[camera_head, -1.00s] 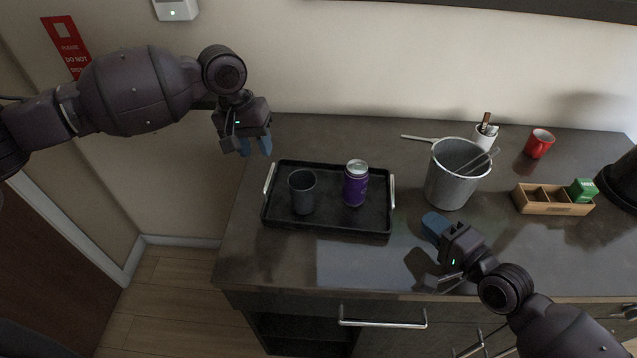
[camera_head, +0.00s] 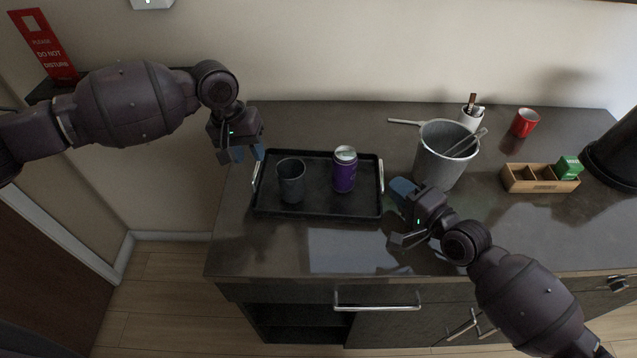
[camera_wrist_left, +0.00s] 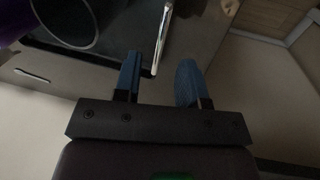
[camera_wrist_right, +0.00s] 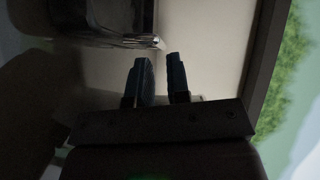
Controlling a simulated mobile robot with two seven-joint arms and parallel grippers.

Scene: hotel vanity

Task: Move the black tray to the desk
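The black tray (camera_head: 325,205) lies flat on the dark countertop (camera_head: 290,240), with a metal handle at each short side. A dark cup (camera_head: 291,181) and a purple can (camera_head: 344,172) stand upright on it. My left gripper (camera_head: 240,155) is open just above the tray's left handle (camera_head: 255,177). In the left wrist view that handle (camera_wrist_left: 162,38) is ahead of the open fingers (camera_wrist_left: 159,78). My right gripper (camera_head: 400,214) is open beside the right handle (camera_head: 381,176); the right wrist view is dark, with its fingers (camera_wrist_right: 158,72) apart and empty.
A grey bucket (camera_head: 440,165) with tongs stands close behind my right gripper. The counter's front edge with a drawer handle (camera_head: 377,307) is below the tray.

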